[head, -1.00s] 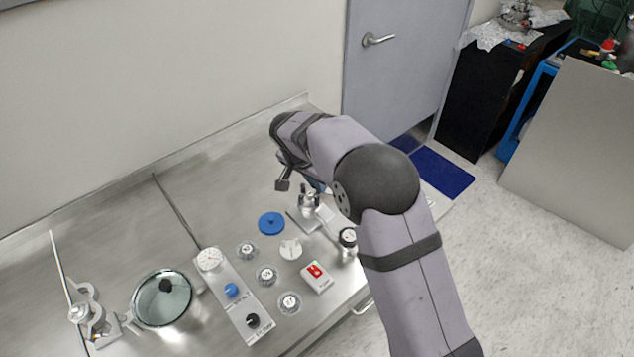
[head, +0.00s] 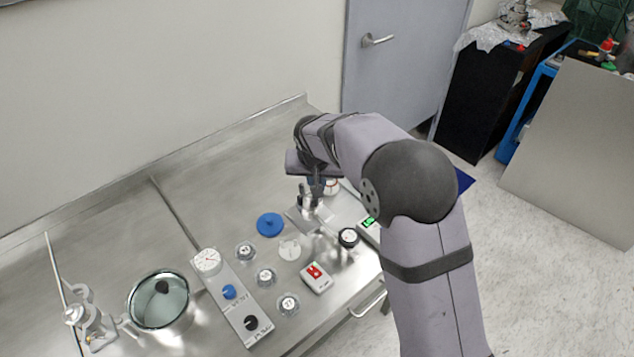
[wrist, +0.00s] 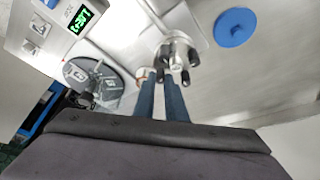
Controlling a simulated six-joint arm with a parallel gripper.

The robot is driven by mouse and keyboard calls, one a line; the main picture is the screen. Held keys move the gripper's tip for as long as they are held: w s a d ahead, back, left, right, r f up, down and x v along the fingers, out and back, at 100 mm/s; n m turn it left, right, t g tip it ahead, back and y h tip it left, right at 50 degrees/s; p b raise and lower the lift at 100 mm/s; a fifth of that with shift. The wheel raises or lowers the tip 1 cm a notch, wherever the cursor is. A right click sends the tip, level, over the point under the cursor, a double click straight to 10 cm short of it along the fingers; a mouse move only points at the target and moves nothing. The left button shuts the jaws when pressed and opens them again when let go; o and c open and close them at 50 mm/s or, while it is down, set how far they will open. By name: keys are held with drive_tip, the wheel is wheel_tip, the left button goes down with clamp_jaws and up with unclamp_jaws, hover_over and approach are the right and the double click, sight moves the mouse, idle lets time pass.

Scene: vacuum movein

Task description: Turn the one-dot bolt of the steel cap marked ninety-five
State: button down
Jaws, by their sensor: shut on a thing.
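A steel cap (wrist: 177,50) with several dark-tipped upright bolts stands on the bench; it also shows in the head view (head: 308,203), partly behind my wrist. Its number and the bolt dots are too small to read. My gripper (wrist: 160,76) points at the cap, its two blue fingers close together at the bolts on the cap's near side. It is shut on what appears to be one of these bolts; the fingers mostly hide it, and I cannot tell which bolt it is. In the head view my gripper (head: 317,188) is over the cap, mostly hidden by my arm.
A blue disc (head: 270,224) lies left of the cap. Several small round labelled pieces (head: 266,277) and a red-and-white box (head: 316,277) stand nearer. A device with a green display (head: 368,223) is to the right. A glass-lidded pot (head: 158,300) is far left.

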drive_tip(key=shift+f+n, duration=0.1)
drive_tip(key=shift+n, duration=0.2)
drive_tip(key=c, duration=1.8)
unclamp_jaws()
drive_tip(key=shift+r, duration=0.2)
drive_tip(key=shift+b+v, duration=1.05)
drive_tip(key=shift+v, duration=2.5)
drive_tip(key=shift+d, duration=0.1)
